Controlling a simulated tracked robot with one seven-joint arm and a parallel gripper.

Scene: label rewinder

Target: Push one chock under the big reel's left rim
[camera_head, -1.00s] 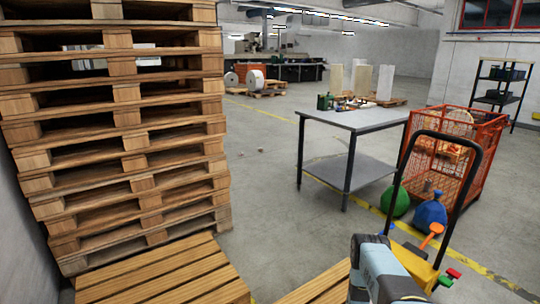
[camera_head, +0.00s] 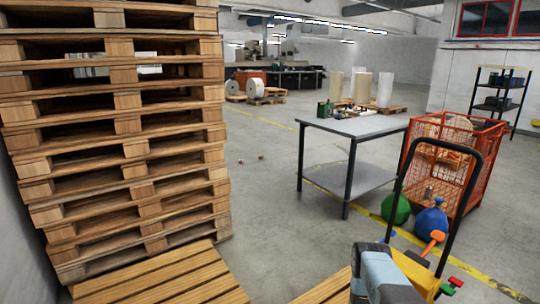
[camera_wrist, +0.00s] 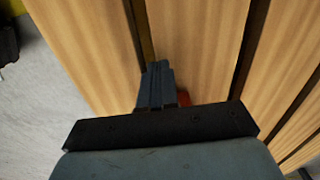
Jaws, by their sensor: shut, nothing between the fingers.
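My gripper (camera_wrist: 158,88) is shut and empty, pointing down over wooden slats in the wrist view. A small red-orange piece (camera_wrist: 184,98) shows just right of the fingers, mostly hidden behind the gripper body. I cannot tell whether it is a chock or whether the fingers touch it. In the head view a white reel (camera_head: 255,88) stands on a low pallet far back; I cannot tell whether it is the big reel. No chock can be made out with certainty.
A tall pallet stack (camera_head: 125,130) fills the left. A grey table (camera_head: 352,125) and an orange mesh cage (camera_head: 465,165) stand at the right, with a black-handled cart (camera_head: 420,270) in front. Two small items (camera_head: 261,157) lie on the open floor.

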